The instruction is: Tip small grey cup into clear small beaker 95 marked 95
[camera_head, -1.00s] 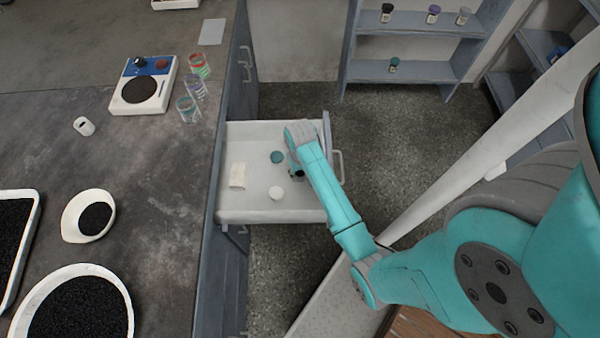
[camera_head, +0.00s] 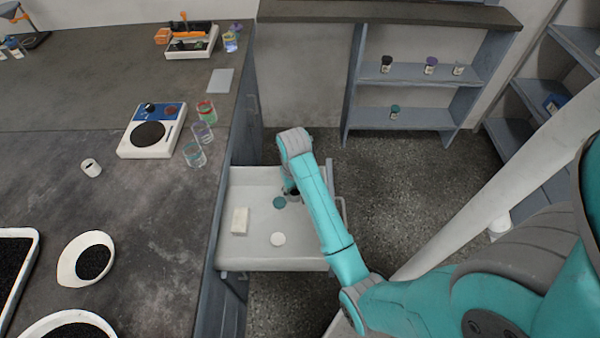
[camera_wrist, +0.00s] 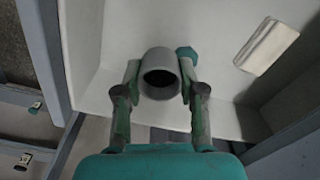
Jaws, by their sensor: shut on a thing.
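My gripper (camera_wrist: 159,70) is shut on the small grey cup (camera_wrist: 160,56), with one finger on each side. The cup's round mouth faces the wrist camera and its inside looks dark; I cannot make out contents. In the head view my gripper (camera_head: 291,189) is over the open white drawer, with the cup mostly hidden by my arm. Three clear beakers stand in a row at the counter's right edge: one with red (camera_head: 206,110), one with purple (camera_head: 202,132), one with green (camera_head: 194,156). Their markings are too small to read, so I cannot tell which is 95.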

